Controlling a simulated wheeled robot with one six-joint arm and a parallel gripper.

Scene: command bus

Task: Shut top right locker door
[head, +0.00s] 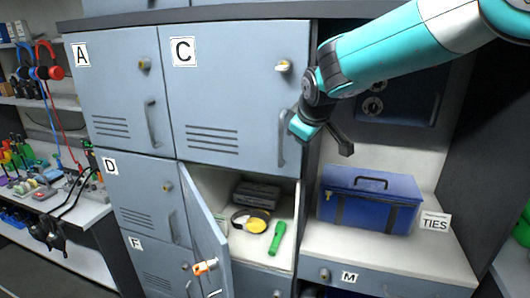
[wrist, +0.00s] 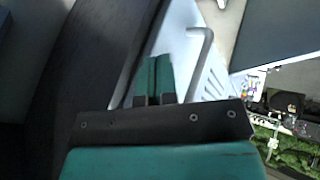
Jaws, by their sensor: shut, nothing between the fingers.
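The top right locker door, marked C (head: 238,95), is grey-blue with a keyed lock, slats and a bar handle (head: 282,138) at its right edge. It looks roughly flush with door A (head: 112,90); I cannot tell whether a small gap is there. My gripper (head: 296,131) is in front of the door's right edge, close to the handle. In the wrist view, my gripper's green fingers (wrist: 154,76) are together and empty. The pale door face (wrist: 183,50) and its handle (wrist: 206,42) are just beyond them. Contact with the door cannot be made out.
Below C, a locker door (head: 207,235) stands open, a key in its lock. Inside are a yellow-black headset (head: 251,220), a green flashlight (head: 277,237) and a dark box (head: 256,194). A blue toolbox (head: 369,200) and TIES sign (head: 434,222) stand at right.

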